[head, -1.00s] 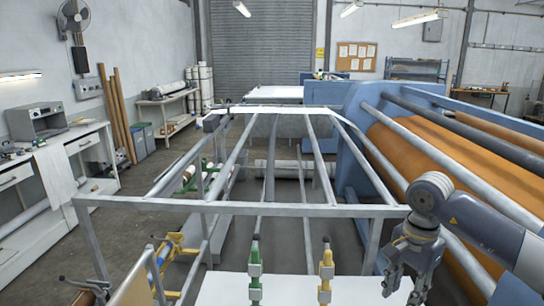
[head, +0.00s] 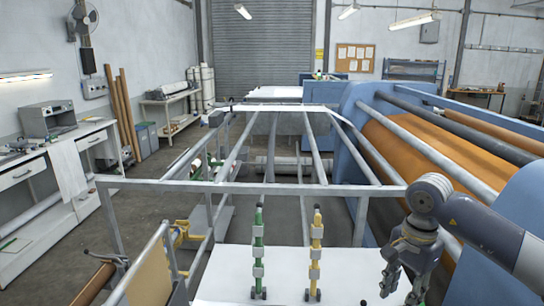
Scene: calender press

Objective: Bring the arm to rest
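My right arm comes in from the right edge in the head view. Its gripper (head: 405,288) hangs downward with its two fingers apart and nothing visible between them. It is at the right end of the white table (head: 225,286), right of the yellow clamp. My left gripper is not in view. A green clamp (head: 258,255) and a yellow clamp (head: 316,257) stand side by side on the white surface.
A grey metal frame (head: 240,188) of rails spans the middle. The blue calender press (head: 352,150) with an orange roller (head: 425,142) stands at right. A white workbench (head: 30,195) with a grey device is at left. Grey floor shows between bench and frame.

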